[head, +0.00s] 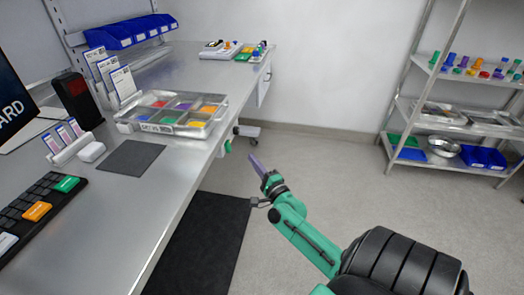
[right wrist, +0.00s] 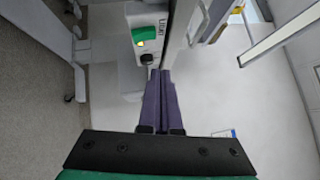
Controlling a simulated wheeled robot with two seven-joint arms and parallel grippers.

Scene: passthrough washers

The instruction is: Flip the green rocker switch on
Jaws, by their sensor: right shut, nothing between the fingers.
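The green rocker switch (right wrist: 145,34) sits on a pale box (right wrist: 150,18) in the right wrist view, with a small yellow patch at its lower left. In the head view a small green part at the bench's edge (head: 228,146) appears to be this switch. My right gripper (head: 252,158) is shut and empty, its purple fingers pointing toward the bench edge. In the right wrist view its fingertips (right wrist: 160,72) are together just below the box, apart from the switch in the picture. The exact gap in depth cannot be told. My left gripper is not in view.
A black knob (right wrist: 147,59) sits below the switch. The steel bench (head: 185,165) carries a tray of colored parts (head: 160,128) and a keyboard (head: 30,212). A shelf rack (head: 395,125) stands at the right. The floor between is open, with a dark mat (head: 200,245).

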